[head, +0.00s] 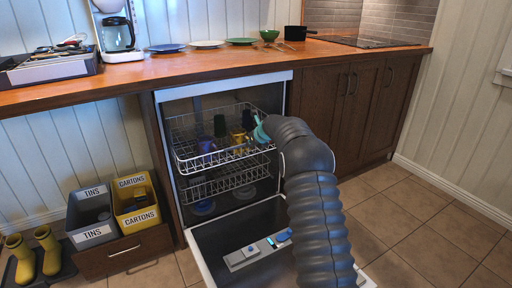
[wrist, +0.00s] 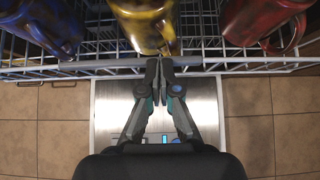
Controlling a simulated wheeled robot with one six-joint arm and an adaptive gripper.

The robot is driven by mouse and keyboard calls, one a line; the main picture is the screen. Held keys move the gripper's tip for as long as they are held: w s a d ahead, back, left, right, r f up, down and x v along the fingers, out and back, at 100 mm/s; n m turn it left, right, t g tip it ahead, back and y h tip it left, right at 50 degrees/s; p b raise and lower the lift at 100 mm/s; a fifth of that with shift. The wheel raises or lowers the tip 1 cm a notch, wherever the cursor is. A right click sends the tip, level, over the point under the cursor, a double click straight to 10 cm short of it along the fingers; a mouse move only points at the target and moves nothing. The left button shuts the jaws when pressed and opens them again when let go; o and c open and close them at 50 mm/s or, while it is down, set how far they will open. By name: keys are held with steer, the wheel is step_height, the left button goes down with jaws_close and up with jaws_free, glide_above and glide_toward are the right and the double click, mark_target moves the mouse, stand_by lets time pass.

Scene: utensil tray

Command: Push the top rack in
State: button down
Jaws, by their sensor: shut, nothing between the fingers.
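The top rack (head: 186,166) is a white wire basket in the open dishwasher and stands partly out of it. It holds a blue mug (head: 206,145), a yellow mug (head: 238,136) and dark cups. In the wrist view, the rack's white front rail (wrist: 215,67) runs across the picture, with blue, yellow and red mugs behind it. My gripper (wrist: 159,65) is shut and empty, its tips at the rail in front of the yellow mug (wrist: 148,25). I cannot tell whether they touch the rail. In the head view, my arm hides the rack's right end.
The lower rack (head: 214,188) sits below, inside the dishwasher. The door (head: 222,257) lies folded down in front. A wooden counter (head: 200,70) runs above. Bins (head: 93,215) and yellow boots (head: 48,252) stand at the left. The tiled floor at the right is clear.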

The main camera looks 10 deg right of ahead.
mark_target(245, 136)
steer(key=shift+w+a, duration=0.35)
steer(key=shift+w, duration=0.75)
steer(key=shift+w+a, duration=0.35)
steer(key=shift+w, duration=0.75)
steer(key=shift+w+a, duration=0.35)
steer(key=shift+w, duration=0.75)
steer(key=shift+f, duration=0.1)
